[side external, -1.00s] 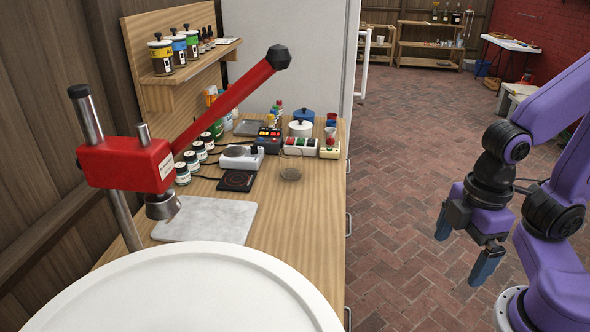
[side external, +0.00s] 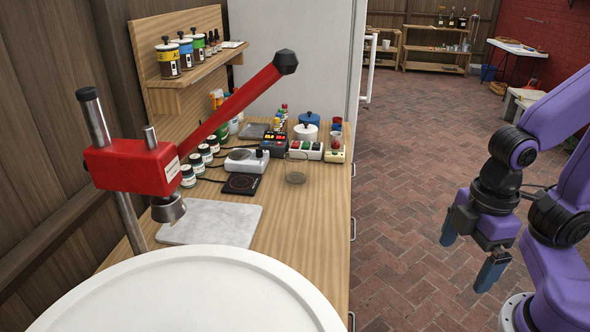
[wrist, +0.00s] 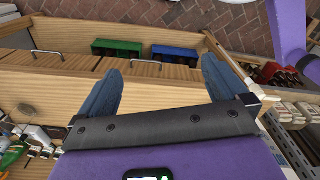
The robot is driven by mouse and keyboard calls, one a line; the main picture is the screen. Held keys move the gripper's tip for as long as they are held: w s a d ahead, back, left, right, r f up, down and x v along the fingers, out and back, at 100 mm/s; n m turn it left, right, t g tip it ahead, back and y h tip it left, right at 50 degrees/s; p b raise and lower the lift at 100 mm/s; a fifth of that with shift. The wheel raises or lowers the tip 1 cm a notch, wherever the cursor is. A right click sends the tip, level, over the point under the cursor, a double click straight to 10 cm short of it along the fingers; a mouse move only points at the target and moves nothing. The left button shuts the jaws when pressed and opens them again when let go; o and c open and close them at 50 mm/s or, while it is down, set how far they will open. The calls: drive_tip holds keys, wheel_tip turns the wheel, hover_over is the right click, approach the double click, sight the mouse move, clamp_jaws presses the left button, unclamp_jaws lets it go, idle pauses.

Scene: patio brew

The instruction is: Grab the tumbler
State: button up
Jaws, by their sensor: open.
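A clear glass tumbler (side external: 296,170) stands upright on the wooden bench, right of the small scale and near the bench's right edge. My gripper (side external: 469,256) hangs over the brick floor to the right of the bench, well apart from the tumbler, with its two blue fingers spread and nothing between them. In the wrist view my gripper (wrist: 160,66) shows the same open fingers in front of wooden drawer fronts. I cannot make out the tumbler in the wrist view.
A white scale (side external: 243,160) and a dark flat pad (side external: 241,184) lie left of the tumbler. Button boxes (side external: 307,150) and a lidded pot (side external: 305,131) stand behind it. A red lever press (side external: 135,165) and a large white round surface (side external: 190,290) fill the near left.

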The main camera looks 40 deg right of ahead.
drive_tip(key=w+a+f+m+t+y, duration=0.1)
drive_tip(key=w+a+f+m+y, duration=0.2)
drive_tip(key=w+a, duration=0.75)
drive_tip(key=w+a+m+t+y, duration=0.1)
drive_tip(key=w+a+m+t, duration=0.1)
drive_tip(key=w, duration=0.5)
drive_tip(key=w+a+m+t, duration=0.2)
drive_tip(key=w+m, duration=0.1)
drive_tip(key=w, duration=0.5)
drive_tip(key=m+t+h, duration=0.7)
drive_tip(key=m+h, duration=0.2)
drive_tip(key=h, duration=0.1)
approach(296, 168)
drive_tip(key=shift+d+r+x, duration=0.15)
drive_tip(key=shift+r+x, duration=0.05)
drive_tip(key=shift+x, duration=2.05)
drive_tip(key=shift+d+r+x, duration=0.15)
drive_tip(key=shift+r+x, duration=0.05)
drive_tip(key=shift+x, duration=2)
drive_tip(key=shift+d+r+x, duration=0.15)
drive_tip(key=shift+r+x, duration=0.05)
drive_tip(key=shift+x, duration=2.05)
drive_tip(key=shift+w, duration=0.1)
drive_tip(key=shift+c, duration=0.3)
drive_tip(key=c, duration=1)
